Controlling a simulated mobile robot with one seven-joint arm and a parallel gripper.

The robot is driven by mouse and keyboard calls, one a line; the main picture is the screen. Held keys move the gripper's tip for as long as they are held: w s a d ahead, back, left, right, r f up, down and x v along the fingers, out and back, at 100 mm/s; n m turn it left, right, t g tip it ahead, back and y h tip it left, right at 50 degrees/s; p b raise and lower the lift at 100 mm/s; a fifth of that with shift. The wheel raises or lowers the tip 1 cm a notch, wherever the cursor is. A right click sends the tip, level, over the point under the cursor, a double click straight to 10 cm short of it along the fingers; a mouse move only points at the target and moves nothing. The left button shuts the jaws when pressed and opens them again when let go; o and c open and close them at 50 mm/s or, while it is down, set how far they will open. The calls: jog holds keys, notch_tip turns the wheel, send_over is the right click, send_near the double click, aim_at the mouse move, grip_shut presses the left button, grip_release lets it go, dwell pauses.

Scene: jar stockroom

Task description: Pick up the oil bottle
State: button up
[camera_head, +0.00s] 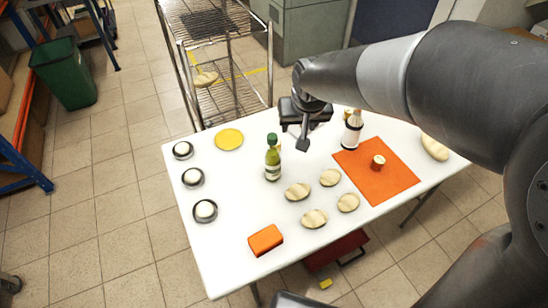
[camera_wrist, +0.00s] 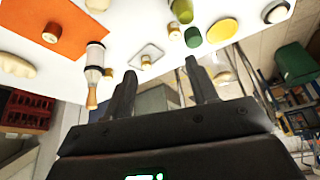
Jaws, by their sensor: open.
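A green glass bottle (camera_head: 273,162) with a green cap and pale label, which looks like the oil bottle, stands upright near the middle of the white table (camera_head: 225,240). Its green body (camera_wrist: 181,10) shows at the top edge of the wrist view, partly cut off. Another bottle (camera_head: 352,133), with a white label and a wood-coloured top, stands at the orange mat's edge; it also shows in the wrist view (camera_wrist: 95,58). My gripper (camera_head: 303,142) is open and empty, above the table between the two bottles. Both fingers (camera_wrist: 163,80) show in the wrist view, with nothing between them.
An orange mat (camera_head: 385,185) holds a small jar (camera_head: 378,162). Several pale oval items (camera_head: 314,218) lie in front of the green bottle. A yellow plate (camera_head: 229,139), several dark-rimmed bowls (camera_head: 192,177) and an orange block (camera_head: 265,240) sit around it. A wire rack (camera_head: 232,97) stands behind.

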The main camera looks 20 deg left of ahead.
send_over(272, 142)
jog(key=s+d, duration=0.2)
notch_tip(272, 142, down, 3)
jog(key=shift+n, duration=0.4)
jog(key=shift+a+x, duration=0.15)
jog(key=shift+x, duration=1.75)
jog(key=shift+a+x, duration=0.15)
jog(key=shift+x, duration=1.7)
jog(key=shift+a+x, duration=0.15)
jog(key=shift+x, duration=1.75)
jog(key=shift+w+r, duration=0.1)
jog(key=shift+r, duration=0.05)
jog(key=shift+c, duration=0.4)
grip_shut()
